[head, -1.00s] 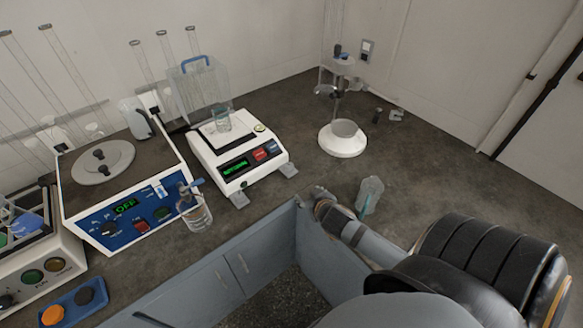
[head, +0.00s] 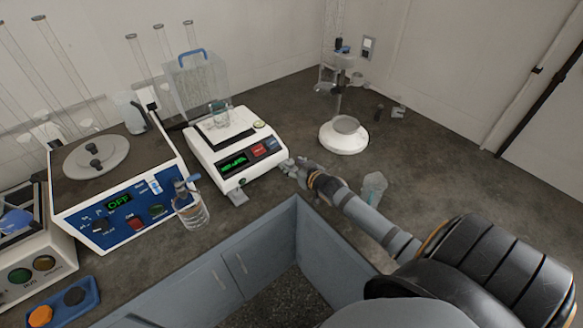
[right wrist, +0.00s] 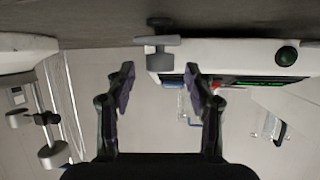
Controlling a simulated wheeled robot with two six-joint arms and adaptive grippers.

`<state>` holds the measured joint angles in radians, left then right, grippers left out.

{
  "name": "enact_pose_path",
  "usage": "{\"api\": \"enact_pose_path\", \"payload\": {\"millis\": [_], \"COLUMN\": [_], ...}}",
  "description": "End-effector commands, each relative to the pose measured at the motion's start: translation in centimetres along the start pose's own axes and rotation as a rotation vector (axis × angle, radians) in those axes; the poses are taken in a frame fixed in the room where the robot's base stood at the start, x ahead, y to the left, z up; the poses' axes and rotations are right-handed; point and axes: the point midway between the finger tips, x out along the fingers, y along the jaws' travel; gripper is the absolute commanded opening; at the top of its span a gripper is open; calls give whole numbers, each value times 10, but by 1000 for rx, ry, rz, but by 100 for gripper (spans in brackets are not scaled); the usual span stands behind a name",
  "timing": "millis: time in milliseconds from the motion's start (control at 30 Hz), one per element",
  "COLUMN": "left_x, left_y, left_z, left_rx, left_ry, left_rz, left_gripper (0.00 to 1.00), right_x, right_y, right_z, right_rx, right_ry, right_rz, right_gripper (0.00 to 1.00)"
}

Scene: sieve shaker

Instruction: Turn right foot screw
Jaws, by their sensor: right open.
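The white balance (head: 205,150) stands on the dark counter with a glass beaker on its pan. Its left foot screw (head: 238,197) shows as a grey tab at the front left corner. My right gripper (head: 291,167) is at the front right corner and covers the right foot there in the head view. In the right wrist view, which is upside down, the grey right foot screw (right wrist: 163,45) appears between the open fingers of my right gripper (right wrist: 160,88), apparently just beyond their tips. The jaws look empty. My left gripper is out of view.
A blue-fronted device (head: 125,215) reading OFF and a glass bottle (head: 190,208) stand left of the balance. A beaker (head: 373,187) stands right of my right forearm. A white round-based stand (head: 343,140) is behind. The counter between balance and stand is clear.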

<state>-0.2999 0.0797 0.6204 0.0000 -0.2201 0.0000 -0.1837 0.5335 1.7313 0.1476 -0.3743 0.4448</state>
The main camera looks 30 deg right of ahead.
Motion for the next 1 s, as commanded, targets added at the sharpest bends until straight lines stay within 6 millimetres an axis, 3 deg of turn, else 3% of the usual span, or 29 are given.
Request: {"api": "enact_pose_path", "payload": {"millis": [167,467,833,1000], "left_x": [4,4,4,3], "left_y": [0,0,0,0], "left_z": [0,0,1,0], "left_rx": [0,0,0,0], "left_ry": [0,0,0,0], "left_rz": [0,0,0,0], "left_gripper": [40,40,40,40], "right_x": [17,19,19,19], "right_y": [0,0,0,0], "right_z": [0,0,0,0], "right_rx": [0,-3,-2,2], "right_ry": [0,-1,-1,-1], "right_rz": [0,0,0,4], "right_gripper": [54,53,2,0]}}
